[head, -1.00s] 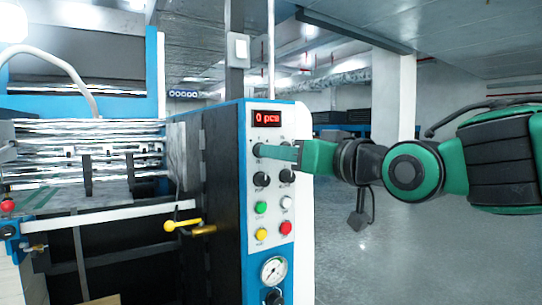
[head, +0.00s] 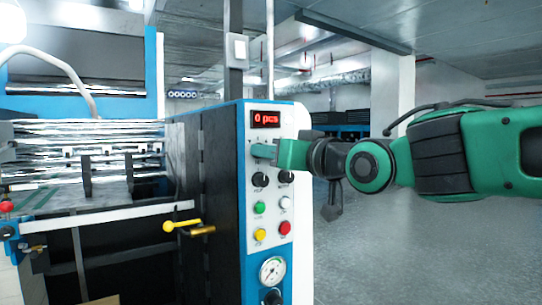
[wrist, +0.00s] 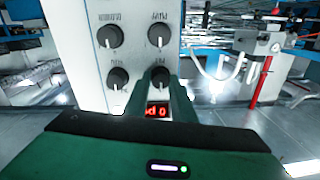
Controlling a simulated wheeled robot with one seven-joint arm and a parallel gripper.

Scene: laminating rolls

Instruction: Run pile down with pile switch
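The machine's control panel (head: 270,210) faces me with a red "0 pcs" display (head: 265,118) at its top. My gripper (head: 264,153) is at the top knob row, just under the display, and hides much of that row in the head view. In the wrist view, which sees the panel upside down, my gripper (wrist: 161,88) has its two green fingers apart, one on each side of a black knob (wrist: 160,76). This knob's label appears to read PILE. I cannot tell whether the fingers touch it.
A second black knob (wrist: 118,79) sits close beside the fingers. Two more knobs (head: 261,180) lie below, then green, white, yellow and red buttons (head: 285,227) and a gauge (head: 272,270). A yellow-handled lever (head: 183,225) sticks out left of the panel. Open floor lies to the right.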

